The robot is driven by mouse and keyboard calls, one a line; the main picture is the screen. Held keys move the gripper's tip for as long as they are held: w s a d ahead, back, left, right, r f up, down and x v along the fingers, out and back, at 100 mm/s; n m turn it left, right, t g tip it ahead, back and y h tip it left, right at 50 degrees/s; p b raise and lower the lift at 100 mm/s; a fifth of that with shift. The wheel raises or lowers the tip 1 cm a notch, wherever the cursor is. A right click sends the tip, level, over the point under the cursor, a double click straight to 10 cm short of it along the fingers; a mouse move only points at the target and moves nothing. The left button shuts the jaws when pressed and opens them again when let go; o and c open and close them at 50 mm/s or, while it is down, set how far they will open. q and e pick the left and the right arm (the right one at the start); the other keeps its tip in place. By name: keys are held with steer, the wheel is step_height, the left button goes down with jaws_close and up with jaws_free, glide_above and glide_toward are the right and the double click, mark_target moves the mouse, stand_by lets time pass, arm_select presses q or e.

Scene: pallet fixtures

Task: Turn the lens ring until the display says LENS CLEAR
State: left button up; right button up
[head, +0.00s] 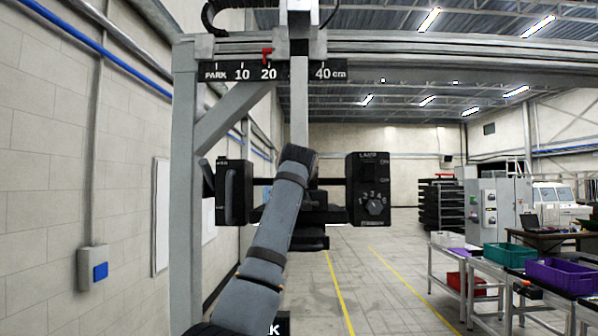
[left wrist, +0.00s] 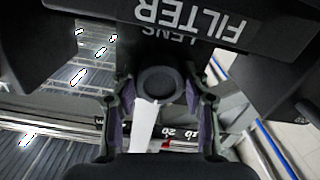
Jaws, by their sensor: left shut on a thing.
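A dark round lens ring (left wrist: 160,82) sits under the upside-down LENS FILTER lettering on a black housing (left wrist: 200,22) in the left wrist view. My left gripper (left wrist: 160,92) has its purple-padded fingers on both sides of the ring and is shut on it. In the head view my left arm reaches up to the hanging camera unit (head: 325,215) and hides the gripper and the ring. No display text can be read in either view. My right gripper is out of view.
The unit hangs from a grey gantry with a cm scale (head: 333,72) and a red pointer (head: 267,55) near 20. A black lamp box (head: 369,190) with switch and numbered knob is at right, another black box (head: 235,192) at left. Carts with bins (head: 565,277) stand far right.

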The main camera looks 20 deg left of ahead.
arm_select(q)
steer(key=shift+m, duration=0.8)
steer(key=shift+a+m, duration=0.1)
steer(key=shift+m, duration=1.6)
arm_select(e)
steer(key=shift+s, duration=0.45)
arm_select(q)
steer(key=shift+m, duration=0.3)
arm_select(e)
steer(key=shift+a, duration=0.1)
arm_select(q)
steer(key=o, duration=1.1)
steer(key=shift+s+r, duration=0.1)
steer(key=shift+o, duration=0.2)
steer(key=shift+s, duration=0.1)
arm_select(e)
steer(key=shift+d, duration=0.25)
